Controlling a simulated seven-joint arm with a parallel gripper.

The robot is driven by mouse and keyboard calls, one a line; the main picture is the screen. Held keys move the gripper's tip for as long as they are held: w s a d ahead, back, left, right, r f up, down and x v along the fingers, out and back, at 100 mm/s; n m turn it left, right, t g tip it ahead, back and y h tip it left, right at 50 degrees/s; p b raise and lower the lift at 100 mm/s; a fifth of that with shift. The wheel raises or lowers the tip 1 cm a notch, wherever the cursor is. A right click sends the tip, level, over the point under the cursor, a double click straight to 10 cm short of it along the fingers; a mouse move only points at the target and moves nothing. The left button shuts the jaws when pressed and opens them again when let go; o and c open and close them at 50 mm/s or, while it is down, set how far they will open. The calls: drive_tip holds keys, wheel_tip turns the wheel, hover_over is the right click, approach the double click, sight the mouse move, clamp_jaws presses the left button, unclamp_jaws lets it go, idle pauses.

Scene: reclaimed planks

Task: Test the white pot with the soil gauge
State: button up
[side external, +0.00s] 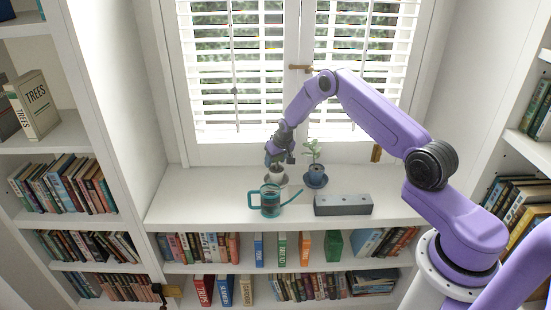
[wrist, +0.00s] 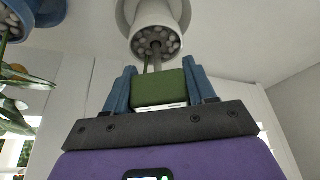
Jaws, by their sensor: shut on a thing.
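In the side view my gripper (side external: 277,158) is just above the white pot, and the gauge is hard to make out.
A blue pot (side external: 315,178) with a leafy plant stands close to the right. A teal watering can (side external: 270,203) is in front of the white pot. A grey block with holes (side external: 343,205) lies at the front right. The shelf's left part is clear; the window is behind.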

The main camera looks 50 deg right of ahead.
drive_tip(key=shift+f, duration=0.55)
drive_tip(key=o, duration=1.1)
drive_tip(key=shift+r, duration=0.1)
drive_tip(key=v, duration=1.7)
drive_tip(key=shift+s, duration=0.2)
drive_tip(key=shift+r, duration=0.1)
drive_tip(key=shift+r, duration=4.45)
drive_tip(key=shift+a, duration=0.1)
